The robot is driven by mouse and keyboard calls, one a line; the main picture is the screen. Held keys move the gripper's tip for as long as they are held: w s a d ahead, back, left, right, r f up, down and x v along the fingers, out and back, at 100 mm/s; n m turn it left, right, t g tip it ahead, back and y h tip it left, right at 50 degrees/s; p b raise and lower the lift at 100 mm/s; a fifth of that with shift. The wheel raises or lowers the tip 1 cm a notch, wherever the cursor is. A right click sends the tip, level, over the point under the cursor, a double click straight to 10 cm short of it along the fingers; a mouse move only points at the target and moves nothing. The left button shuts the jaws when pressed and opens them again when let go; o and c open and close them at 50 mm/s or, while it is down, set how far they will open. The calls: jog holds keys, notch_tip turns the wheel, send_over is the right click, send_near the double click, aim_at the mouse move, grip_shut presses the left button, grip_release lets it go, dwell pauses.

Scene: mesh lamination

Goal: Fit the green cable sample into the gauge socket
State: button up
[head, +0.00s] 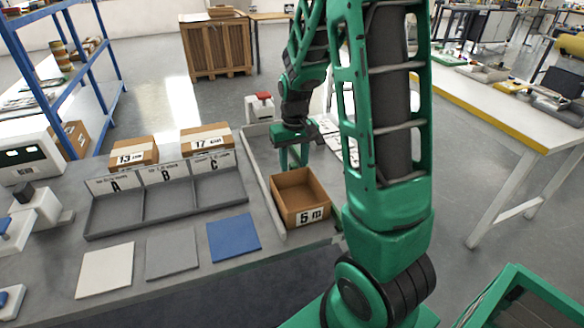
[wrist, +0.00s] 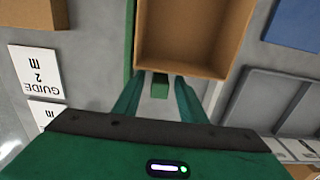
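My gripper (head: 293,160) points down just behind a brown open box (head: 300,194) marked "5 m". In the wrist view its two green fingers (wrist: 160,78) stand apart. A small dark green block (wrist: 160,86) shows between them, with gaps on both sides; I cannot tell whether it is the green cable sample. A narrow green strip (wrist: 129,40) runs along the box's left side in the wrist view; I cannot tell what it is. The box (wrist: 180,68) looks empty. I cannot make out the gauge socket.
A grey three-bay tray (head: 145,222) marked A, B, C stands left of the box. White (head: 105,270), grey (head: 172,253) and blue (head: 233,237) mats lie in front. Cartons (head: 134,152) stand behind. A white device with a red top (head: 260,106) is at the back.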

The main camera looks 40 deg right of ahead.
notch_tip(320, 180, up, 12)
jog(key=s+r+m, duration=0.1)
jog(key=s, duration=1.3)
jog(key=shift+a+r+m, duration=0.25)
jog(key=shift+r+m, duration=0.15)
jog(key=shift+m, duration=0.7)
jog(key=s, duration=0.3)
jog(key=s+a+f, duration=0.1)
jog(key=s, duration=0.3)
jog(key=s+f, duration=0.1)
jog(key=s, duration=0.3)
jog(key=shift+a, duration=0.25)
jog(key=c, duration=0.4)
jog(key=shift+o, duration=0.2)
jog(key=n, duration=2.1)
send_near(293, 164)
notch_tip(293, 164, down, 11)
jog(key=shift+r, duration=0.2)
grip_shut()
